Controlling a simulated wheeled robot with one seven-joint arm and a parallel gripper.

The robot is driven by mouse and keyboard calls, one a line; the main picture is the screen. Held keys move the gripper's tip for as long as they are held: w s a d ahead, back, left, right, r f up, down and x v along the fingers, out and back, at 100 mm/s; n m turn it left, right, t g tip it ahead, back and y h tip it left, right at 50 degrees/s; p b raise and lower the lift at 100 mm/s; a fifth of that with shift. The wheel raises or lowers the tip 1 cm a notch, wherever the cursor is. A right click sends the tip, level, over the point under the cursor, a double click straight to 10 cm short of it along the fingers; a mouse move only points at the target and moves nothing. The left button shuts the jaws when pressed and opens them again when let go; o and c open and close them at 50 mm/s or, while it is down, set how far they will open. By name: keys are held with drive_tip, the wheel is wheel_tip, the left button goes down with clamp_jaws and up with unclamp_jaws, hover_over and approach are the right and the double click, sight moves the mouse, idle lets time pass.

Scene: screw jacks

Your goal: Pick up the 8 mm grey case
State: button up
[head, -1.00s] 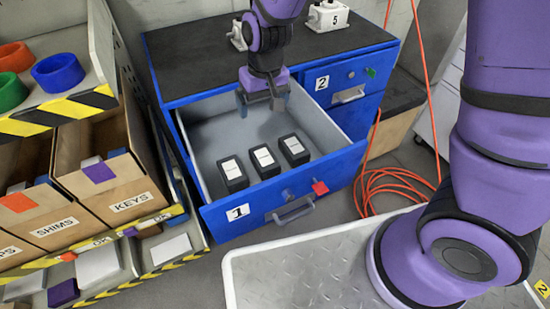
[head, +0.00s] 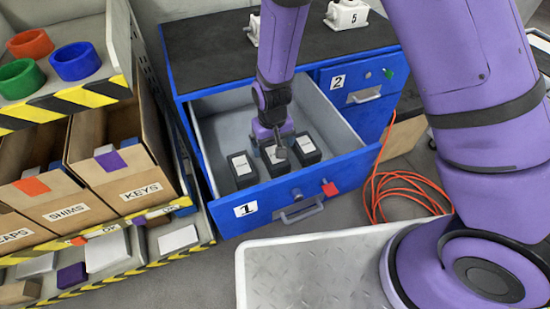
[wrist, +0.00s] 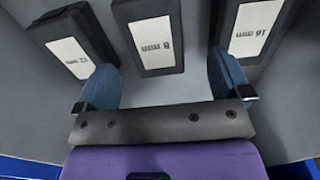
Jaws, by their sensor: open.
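The 8 mm case (wrist: 152,38) is a dark grey box with a white label, the middle one of three in the open drawer. In the head view the 8 mm case (head: 271,166) is partly covered by my gripper (head: 280,150). In the wrist view my gripper (wrist: 164,82) is open and empty, with a blue finger on each side. The 8 mm case lies ahead of the gap between the fingertips, roughly centred. I cannot tell how high the fingers are above it.
The 12 mm case (wrist: 72,44) and the 16 mm case (wrist: 255,25) flank it closely, near the fingers. The blue drawer (head: 222,212) has raised walls around them. Shelves with bins (head: 118,190) stand at left.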

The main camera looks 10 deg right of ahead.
sight(275, 159)
drive_tip(key=shift+s+d+f, duration=0.1)
drive_tip(key=shift+d+f, duration=0.05)
drive_tip(key=shift+f, duration=1.15)
drive_tip(key=shift+d+f, duration=0.15)
drive_tip(key=shift+f, duration=1.15)
drive_tip(key=shift+c, duration=0.3)
drive_tip(key=c, duration=1.2)
drive_tip(key=shift+o, duration=0.2)
drive_tip(key=shift+r, duration=0.1)
